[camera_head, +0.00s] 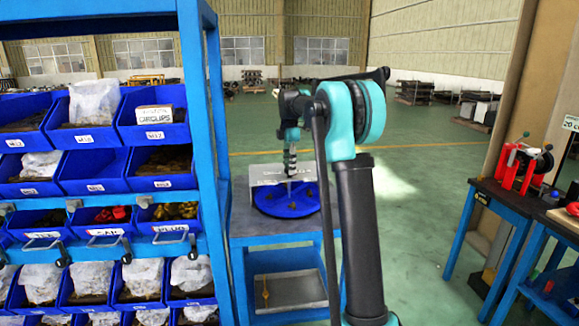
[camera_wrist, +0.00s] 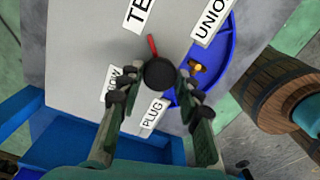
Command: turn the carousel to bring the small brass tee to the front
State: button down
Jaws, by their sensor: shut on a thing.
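My gripper (camera_wrist: 160,76) is shut on a dark round knob (camera_wrist: 158,73) with a red pointer. A small brass fitting (camera_wrist: 200,68) lies on the disc near the UNION label; I cannot tell its kind. In the head view my gripper (camera_head: 290,178) points down over the carousel.
A blue rack of bins (camera_head: 100,190) stands close on the left. A grey tray (camera_head: 290,290) sits on the stand's lower shelf. Blue-legged tables (camera_head: 505,205) with red equipment stand at the right. A wooden barrel (camera_wrist: 268,85) shows in the wrist view. The green floor between is open.

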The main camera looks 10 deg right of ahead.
dwell(0.4)
jog(key=c, duration=1)
grip_release()
jog(key=shift+r, duration=0.15)
notch_tip(320, 180, up, 12)
jog(key=shift+f, duration=0.1)
jog(key=s+d+f+m+t, duration=0.1)
jog(key=s+f+m, duration=0.6)
jog(key=s+f, duration=0.4)
jog(key=s+d+f+m+t, duration=0.1)
jog(key=s+f+m, duration=0.5)
jog(key=s+f, duration=0.5)
jog(key=s+d+f+m+t, duration=0.2)
jog(key=s+f+m, duration=0.5)
jog(key=s, duration=1.2)
notch_tip(320, 180, down, 5)
jog(key=shift+r+m, duration=0.2)
jog(key=shift+m, duration=0.1)
